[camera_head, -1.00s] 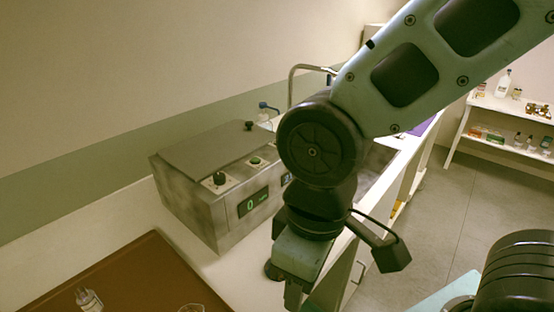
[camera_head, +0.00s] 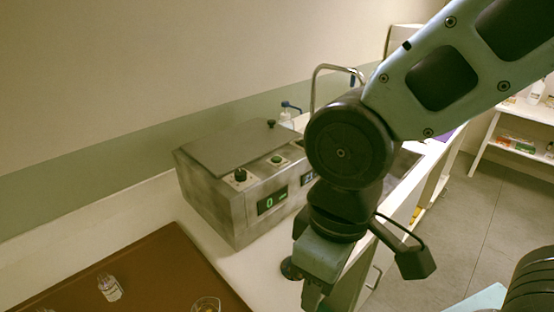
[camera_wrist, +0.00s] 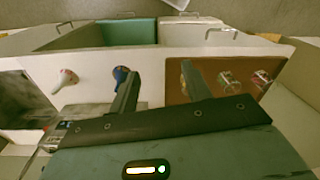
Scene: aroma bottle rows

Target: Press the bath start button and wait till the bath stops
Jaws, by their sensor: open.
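The bath is a metal box (camera_head: 222,198) with a flat grey lid (camera_head: 225,147), standing on the white counter against the wall. Its sloped front strip has a black knob (camera_head: 240,175) and a green button (camera_head: 277,160). A display (camera_head: 271,202) below the knob shows a green 0. A second display (camera_head: 307,178) is partly hidden by my arm. My gripper (camera_wrist: 158,82) is open in the wrist view, with nothing between its fingers. In the head view my wrist hangs right of and in front of the bath, apart from the button; the fingertips are cut off below.
A brown mat (camera_head: 150,262) with a small clear bottle (camera_head: 109,288) and a glass (camera_head: 206,304) lies at front left. A curved tap (camera_head: 318,80) stands behind the bath. Shelves (camera_head: 525,112) with bottles stand far right. The floor (camera_head: 470,200) between is clear.

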